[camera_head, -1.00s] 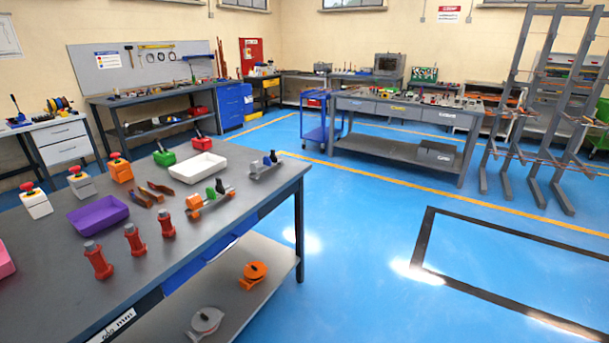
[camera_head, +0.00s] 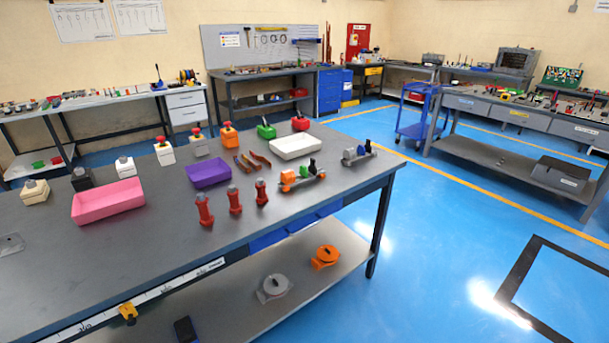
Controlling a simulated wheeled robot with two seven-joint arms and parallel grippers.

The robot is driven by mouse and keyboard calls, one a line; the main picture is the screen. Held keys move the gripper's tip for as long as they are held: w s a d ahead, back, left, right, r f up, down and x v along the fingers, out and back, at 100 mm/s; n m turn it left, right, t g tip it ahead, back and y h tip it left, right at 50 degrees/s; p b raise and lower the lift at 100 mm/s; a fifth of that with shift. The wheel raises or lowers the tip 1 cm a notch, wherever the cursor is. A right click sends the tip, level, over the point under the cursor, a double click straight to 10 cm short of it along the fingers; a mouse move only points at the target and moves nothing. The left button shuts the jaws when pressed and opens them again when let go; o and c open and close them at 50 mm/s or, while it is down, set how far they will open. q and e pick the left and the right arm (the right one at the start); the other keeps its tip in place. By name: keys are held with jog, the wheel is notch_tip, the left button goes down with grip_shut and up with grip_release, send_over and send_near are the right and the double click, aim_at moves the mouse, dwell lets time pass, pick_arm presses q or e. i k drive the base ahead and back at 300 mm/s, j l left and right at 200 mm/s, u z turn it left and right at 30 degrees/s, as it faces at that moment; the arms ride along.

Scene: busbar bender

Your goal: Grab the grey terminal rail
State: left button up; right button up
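The grey terminal rail (camera_head: 358,155) lies near the right end of the dark grey workbench (camera_head: 130,245). It is a short rail carrying grey and dark blue blocks. A similar rail with orange, green and black blocks (camera_head: 302,179) lies in front and to the left of it, apart from it. Neither of my grippers is in view, and nothing touches the grey terminal rail.
A white tray (camera_head: 295,146), a purple tray (camera_head: 209,173) and a pink tray (camera_head: 107,200) stand on the bench. Several red insulators (camera_head: 235,201) stand near its front edge. A lower shelf holds an orange part (camera_head: 325,257).

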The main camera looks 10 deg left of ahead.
aim_at(349, 154)
jog(key=i+l+u, duration=0.1)
jog(key=u, duration=0.3)
jog(key=i+l+u, duration=0.1)
jog(key=u, duration=0.3)
jog(key=l+u, duration=0.2)
jog(key=u, duration=0.2)
jog(key=i+l+u, duration=0.1)
jog(key=u, duration=0.3)
jog(key=l+u, duration=0.15)
jog(key=l, duration=0.4)
jog(key=l+u, duration=0.1)
jog(key=l, duration=0.45)
jog(key=l+u, duration=0.15)
jog(key=l, duration=0.4)
jog(key=l+u, duration=0.15)
jog(key=l, duration=0.4)
jog(key=k+l+u, duration=0.1)
jog(key=l, duration=0.4)
jog(key=k+l+u, duration=0.15)
jog(key=l, duration=0.4)
jog(key=k+l+u, duration=0.15)
jog(key=l, duration=0.35)
jog(key=i+l, duration=0.05)
